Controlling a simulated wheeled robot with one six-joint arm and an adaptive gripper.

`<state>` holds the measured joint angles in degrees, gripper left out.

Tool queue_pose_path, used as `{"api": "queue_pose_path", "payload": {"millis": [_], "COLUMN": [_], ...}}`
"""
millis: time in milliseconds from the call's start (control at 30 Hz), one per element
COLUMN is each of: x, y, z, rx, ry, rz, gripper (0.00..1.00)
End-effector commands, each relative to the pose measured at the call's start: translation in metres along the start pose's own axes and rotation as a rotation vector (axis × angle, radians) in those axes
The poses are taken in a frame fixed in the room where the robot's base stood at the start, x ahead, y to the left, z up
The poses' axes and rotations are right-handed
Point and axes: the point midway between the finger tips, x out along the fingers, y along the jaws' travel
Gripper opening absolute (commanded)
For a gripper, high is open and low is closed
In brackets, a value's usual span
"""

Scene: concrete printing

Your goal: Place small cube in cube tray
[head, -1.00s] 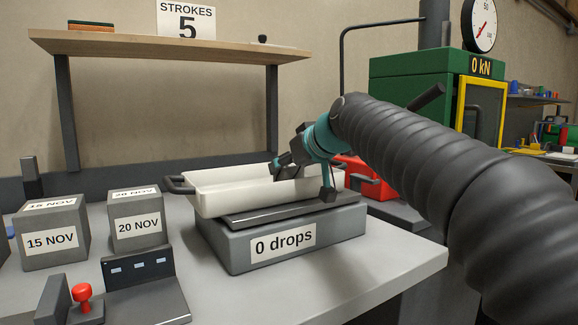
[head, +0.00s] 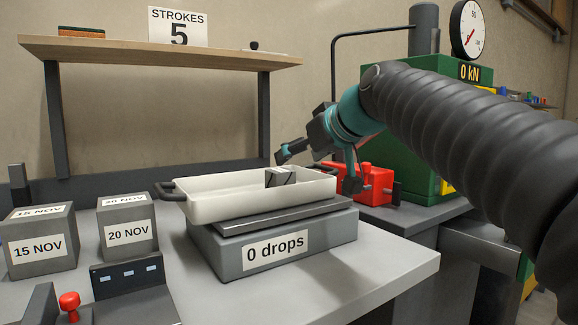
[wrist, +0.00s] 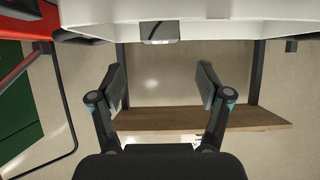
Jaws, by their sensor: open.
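The small grey cube (head: 280,176) sits inside the white cube tray (head: 225,206), towards its back right, with a pale mark on its side. The tray has dark handles and rests on the grey "0 drops" block. My gripper (head: 318,171) is open and empty, with its fingers spread, at the right end of the tray and apart from the cube. In the wrist view, the gripper (wrist: 161,76) shows clear space between its fingers. The cube (wrist: 160,32) shows beyond them, next to the tray wall (wrist: 225,12).
Large grey cubes labelled 15 NOV (head: 40,245) and 20 NOV (head: 128,230) stand at the left, behind a control box (head: 128,280). A red device (head: 372,185) and green press (head: 400,140) stand to the right. A wooden shelf (head: 160,50) is behind.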

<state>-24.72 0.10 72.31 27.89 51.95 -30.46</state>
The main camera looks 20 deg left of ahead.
Motion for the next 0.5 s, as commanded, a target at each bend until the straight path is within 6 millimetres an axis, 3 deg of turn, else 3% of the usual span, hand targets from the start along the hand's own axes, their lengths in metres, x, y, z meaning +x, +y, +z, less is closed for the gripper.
{"api": "queue_pose_path", "payload": {"millis": [200,500], "x": [-0.026,-0.032], "y": [0.001,0.0], "z": [0.0,0.0], "rx": [-0.001,-0.001], "ry": [-0.001,-0.001], "rz": [0.001,0.0], "gripper": [0.77,0.77]}}
